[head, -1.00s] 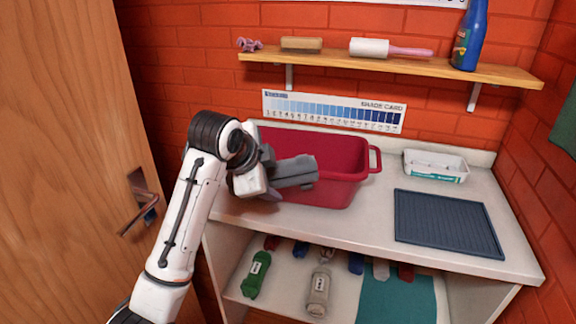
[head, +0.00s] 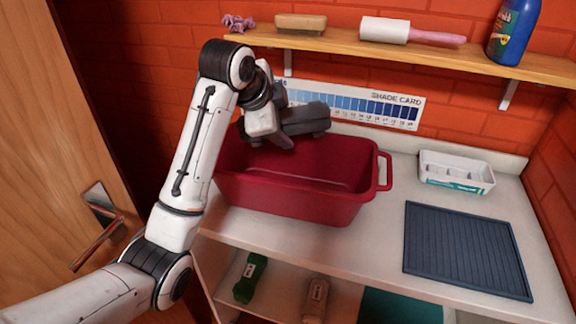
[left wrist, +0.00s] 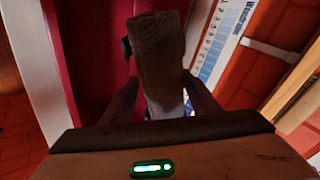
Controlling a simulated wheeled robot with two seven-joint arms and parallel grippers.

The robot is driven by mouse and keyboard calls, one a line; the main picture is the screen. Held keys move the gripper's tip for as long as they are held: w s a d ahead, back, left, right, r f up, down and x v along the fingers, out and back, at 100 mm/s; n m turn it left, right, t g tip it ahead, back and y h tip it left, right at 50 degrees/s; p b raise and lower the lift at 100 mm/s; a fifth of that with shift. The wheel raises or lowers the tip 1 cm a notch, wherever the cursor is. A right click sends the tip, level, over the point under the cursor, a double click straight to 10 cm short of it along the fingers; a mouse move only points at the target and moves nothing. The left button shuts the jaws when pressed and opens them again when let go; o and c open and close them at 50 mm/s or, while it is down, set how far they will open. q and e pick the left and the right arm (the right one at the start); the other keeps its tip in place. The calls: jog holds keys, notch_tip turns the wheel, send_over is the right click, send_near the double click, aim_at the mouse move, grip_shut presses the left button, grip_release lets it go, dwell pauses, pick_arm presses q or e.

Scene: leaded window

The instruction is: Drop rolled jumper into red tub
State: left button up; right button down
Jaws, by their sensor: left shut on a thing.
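The rolled jumper (head: 308,118) is a dark grey roll. My left gripper (head: 284,132) is shut on it and holds it over the back left part of the red tub (head: 290,203). The tub stands on the counter, its mouth facing up, and the inside that shows looks empty. In the left wrist view the jumper (left wrist: 160,55) shows ribbed cloth between the two fingers (left wrist: 158,95), with the tub's red wall (left wrist: 85,50) beside it. My right gripper is not in view.
A white tray (head: 456,173) and a dark ribbed mat (head: 466,250) lie on the counter right of the tub. Above runs a wooden shelf (head: 420,53) with a brush (head: 300,22), a roller (head: 385,30) and a blue bottle (head: 513,30). A door (head: 50,200) is at left.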

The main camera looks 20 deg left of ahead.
pick_arm(q)
jog(key=shift+f, duration=0.25)
jog(key=shift+s+f, duration=0.3)
jog(key=shift+s, duration=0.05)
notch_tip(320, 180, down, 3)
jog(key=shift+r, duration=0.1)
jog(key=shift+f, duration=0.7)
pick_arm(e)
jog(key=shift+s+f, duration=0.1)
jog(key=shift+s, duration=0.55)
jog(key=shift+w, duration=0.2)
pick_arm(q)
jog(key=o, duration=1.3)
jog(key=v, duration=1)
jog(key=shift+s+r, duration=0.1)
jog(key=shift+s, duration=0.05)
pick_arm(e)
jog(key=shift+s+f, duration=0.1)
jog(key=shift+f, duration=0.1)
